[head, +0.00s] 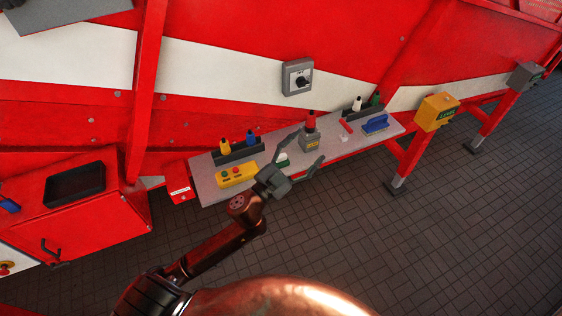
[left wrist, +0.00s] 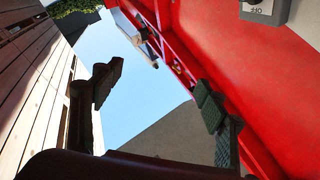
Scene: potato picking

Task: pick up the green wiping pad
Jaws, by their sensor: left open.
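A small green and white item (head: 283,157), which looks like the green wiping pad, lies on the grey shelf (head: 212,189) in the head view. My left gripper partly hides it, so its full outline does not show. The pad is not seen in that view. My right gripper is not in view.
A yellow button box (head: 237,175), dark bottle racks (head: 238,154) and a blue brush (head: 376,124) share the shelf. The red machine wall (head: 210,110) rises behind. The paved floor in front is clear.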

